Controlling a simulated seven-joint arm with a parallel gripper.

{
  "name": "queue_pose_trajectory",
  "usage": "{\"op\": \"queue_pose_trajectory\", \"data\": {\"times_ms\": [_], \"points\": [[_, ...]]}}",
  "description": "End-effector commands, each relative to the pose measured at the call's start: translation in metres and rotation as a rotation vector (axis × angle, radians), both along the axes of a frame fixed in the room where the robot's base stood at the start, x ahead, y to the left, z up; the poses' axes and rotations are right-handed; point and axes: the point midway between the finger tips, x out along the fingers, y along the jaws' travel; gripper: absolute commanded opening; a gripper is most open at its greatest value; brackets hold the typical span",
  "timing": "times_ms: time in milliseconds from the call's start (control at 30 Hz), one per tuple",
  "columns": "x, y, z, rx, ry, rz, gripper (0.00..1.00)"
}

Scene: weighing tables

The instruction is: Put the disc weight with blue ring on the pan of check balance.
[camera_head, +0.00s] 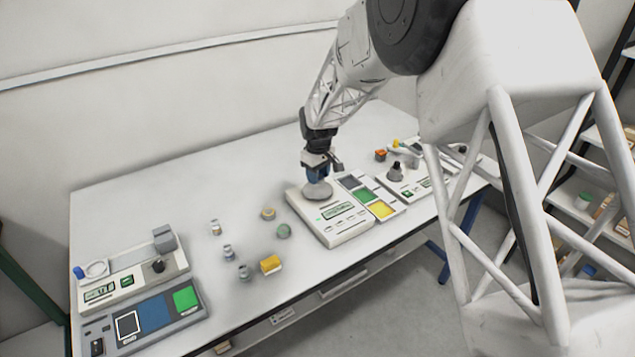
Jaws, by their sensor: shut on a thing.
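My gripper (318,177) is at the middle balance (343,229), pointing down just over its round grey pan (319,192). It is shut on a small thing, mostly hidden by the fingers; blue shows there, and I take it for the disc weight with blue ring. I cannot tell whether it touches the pan. The middle balance has a display and a row of buttons at its front. No label shows which instrument is the check balance.
Other instruments stand at left (128,283) and right (408,190). The back left tabletop is clear.

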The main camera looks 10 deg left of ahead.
Motion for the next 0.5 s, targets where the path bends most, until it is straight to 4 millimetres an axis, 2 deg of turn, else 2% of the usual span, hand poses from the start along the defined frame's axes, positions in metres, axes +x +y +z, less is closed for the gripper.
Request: {"op": "queue_pose_trajectory", "data": {"times_ms": [333,500], "points": [[0.0009,0.0004,-0.0003,0.0,0.0,0.0,0.12],[0.0089,0.0041,-0.0023,0.0,0.001,0.0,0.12]]}}
